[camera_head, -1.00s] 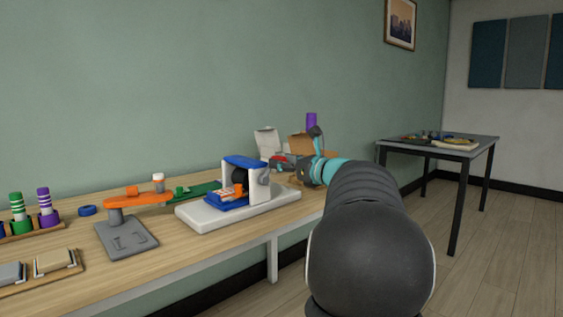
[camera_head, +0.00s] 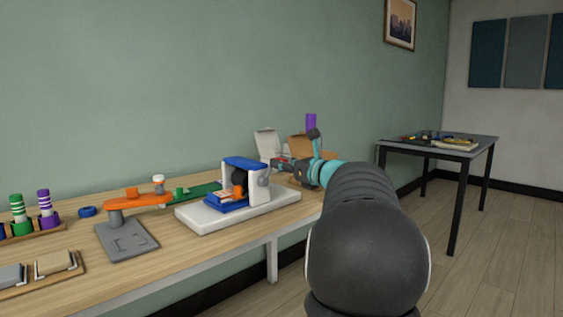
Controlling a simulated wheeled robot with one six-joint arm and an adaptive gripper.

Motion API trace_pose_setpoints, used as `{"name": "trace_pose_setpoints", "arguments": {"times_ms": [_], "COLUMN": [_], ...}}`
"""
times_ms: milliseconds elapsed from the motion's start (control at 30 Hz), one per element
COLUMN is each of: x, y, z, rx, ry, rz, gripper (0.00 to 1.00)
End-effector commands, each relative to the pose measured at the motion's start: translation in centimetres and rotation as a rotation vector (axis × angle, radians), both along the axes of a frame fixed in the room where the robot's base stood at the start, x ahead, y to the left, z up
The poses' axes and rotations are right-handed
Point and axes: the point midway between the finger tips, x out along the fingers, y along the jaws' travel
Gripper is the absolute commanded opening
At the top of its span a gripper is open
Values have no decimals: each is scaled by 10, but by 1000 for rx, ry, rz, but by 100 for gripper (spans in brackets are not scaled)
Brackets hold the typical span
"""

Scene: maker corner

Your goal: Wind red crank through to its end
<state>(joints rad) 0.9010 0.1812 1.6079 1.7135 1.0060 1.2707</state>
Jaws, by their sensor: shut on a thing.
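A machine with a white base (camera_head: 212,219), a blue-topped frame (camera_head: 243,163) and orange parts (camera_head: 238,192) inside stands on the workbench. A grey round part (camera_head: 264,177) sits on the frame's right side. My gripper (camera_head: 279,165) is at the right of the machine, with its fingers pointing left. It is shut on the red crank (camera_head: 281,159), of which only a small red patch shows at the fingers. The rest of the crank is hidden by the fingers or too small to make out.
An orange arm on a grey stand (camera_head: 126,240) is left of the machine. Green and purple striped pegs (camera_head: 44,202) stand far left. A separate dark table (camera_head: 466,147) is at right.

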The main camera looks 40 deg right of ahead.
Motion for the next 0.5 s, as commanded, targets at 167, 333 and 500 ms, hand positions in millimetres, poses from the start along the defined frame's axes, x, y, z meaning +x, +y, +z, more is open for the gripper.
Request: {"name": "trace_pose_setpoints", "arguments": {"times_ms": [167, 333, 500], "x": [0, 0, 0], "y": [-3, -3, -3], "z": [-2, -3, -3], "rx": [70, 69, 68], "ry": [7, 6, 6], "rz": [2, 1, 1], "gripper": [0, 0, 52]}}
